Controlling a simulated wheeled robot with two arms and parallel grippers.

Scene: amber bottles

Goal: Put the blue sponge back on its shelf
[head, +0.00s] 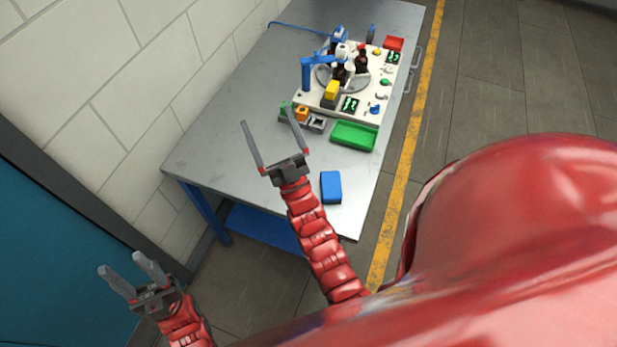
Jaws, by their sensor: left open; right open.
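The blue sponge (331,187) lies flat on the grey metal table (222,145), near its front right corner. My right gripper (265,114) is open and empty, over the table to the left of the sponge and apart from it. Its forearm passes just left of the sponge. My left gripper (120,262) is open and empty, off the table at the lower left. A blue lower shelf (262,226) shows under the table's near edge; most of it is hidden by the tabletop. I cannot tell whether it is the sponge's shelf.
A white station board (309,99) with bottles and a blue arm stands at the back of the table. A wall (95,90) borders the left; the table's left part is clear.

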